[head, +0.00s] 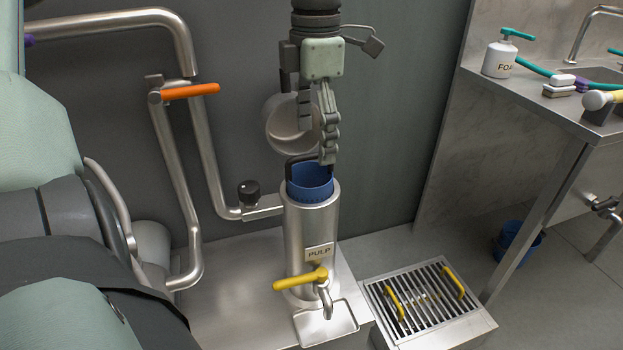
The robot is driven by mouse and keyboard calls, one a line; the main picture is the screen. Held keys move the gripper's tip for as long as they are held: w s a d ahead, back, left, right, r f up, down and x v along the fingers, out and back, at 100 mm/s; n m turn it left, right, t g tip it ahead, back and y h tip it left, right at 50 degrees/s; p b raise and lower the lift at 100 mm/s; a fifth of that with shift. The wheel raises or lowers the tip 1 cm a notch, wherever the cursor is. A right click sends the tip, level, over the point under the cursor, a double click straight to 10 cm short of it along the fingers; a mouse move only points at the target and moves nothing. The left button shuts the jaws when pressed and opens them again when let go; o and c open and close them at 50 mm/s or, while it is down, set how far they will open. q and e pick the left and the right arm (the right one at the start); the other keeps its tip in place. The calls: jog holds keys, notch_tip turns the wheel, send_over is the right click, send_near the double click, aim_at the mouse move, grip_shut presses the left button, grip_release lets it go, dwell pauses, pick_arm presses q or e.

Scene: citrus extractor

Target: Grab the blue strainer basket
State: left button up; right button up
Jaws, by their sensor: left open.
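The blue strainer basket (311,187) sits in the open top of the steel cylinder labelled PULP (312,232), with its rim showing above the cylinder's edge. A dark handle (291,165) arches over the basket. My left gripper (316,155) hangs pointing down just above the basket, with its fingers open. The right finger's tip is close to the handle; I cannot tell whether they touch. My right gripper is not in view.
A steel pipe with an orange lever (190,91) stands left of the cylinder. A black knob (249,192) and a yellow tap handle (300,279) stick out near it. A floor grate (425,297) lies right. A sink counter (530,100) and a blue bucket (515,245) are farther right.

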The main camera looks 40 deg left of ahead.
aim_at(310, 171)
pick_arm(q)
jog(key=f, duration=0.5)
jog(key=f+p, duration=0.1)
jog(key=f, duration=0.1)
jog(key=shift+s+a+f, duration=0.15)
jog(key=shift+s+a, duration=0.15)
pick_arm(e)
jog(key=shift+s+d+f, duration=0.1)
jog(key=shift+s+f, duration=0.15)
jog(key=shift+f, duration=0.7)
pick_arm(q)
jog(key=shift+c, duration=0.3)
jog(key=c, duration=1.8)
